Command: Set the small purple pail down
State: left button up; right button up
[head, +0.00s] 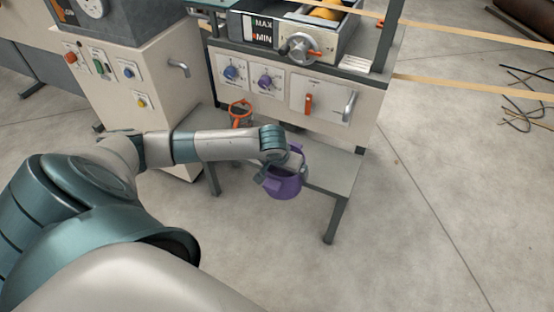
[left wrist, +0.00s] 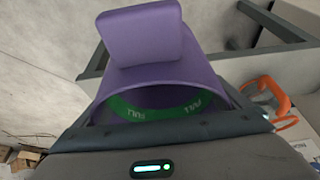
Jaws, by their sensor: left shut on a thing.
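The small purple pail (head: 283,184) is in the middle of the head view, in front of a low grey shelf (head: 335,172) under the machine. My left gripper (head: 272,172) is shut on the pail near its rim. In the left wrist view the pail (left wrist: 155,75) fills the centre, with a green band and lettering inside its mouth and a flat purple tab at the top. The left gripper (left wrist: 160,135) shows along the bottom of that view. I cannot tell whether the pail's bottom touches anything. My right gripper is not in view.
An orange-handled item (head: 240,112) stands behind my left forearm. The shelf's right part is bare, and open floor (head: 430,230) lies to the right.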

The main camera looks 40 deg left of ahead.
pick_arm(q)
jog(key=d+r+m, duration=0.1)
jog(key=d+r, duration=0.4)
jog(key=r, duration=0.4)
jog(key=d+r, duration=0.5)
jog(key=r, duration=0.4)
jog(key=d+r+m+h, duration=0.1)
jog(key=d+r, duration=0.5)
jog(key=r, duration=0.3)
jog(key=shift+r+m, duration=0.15)
jog(key=shift+m, duration=0.15)
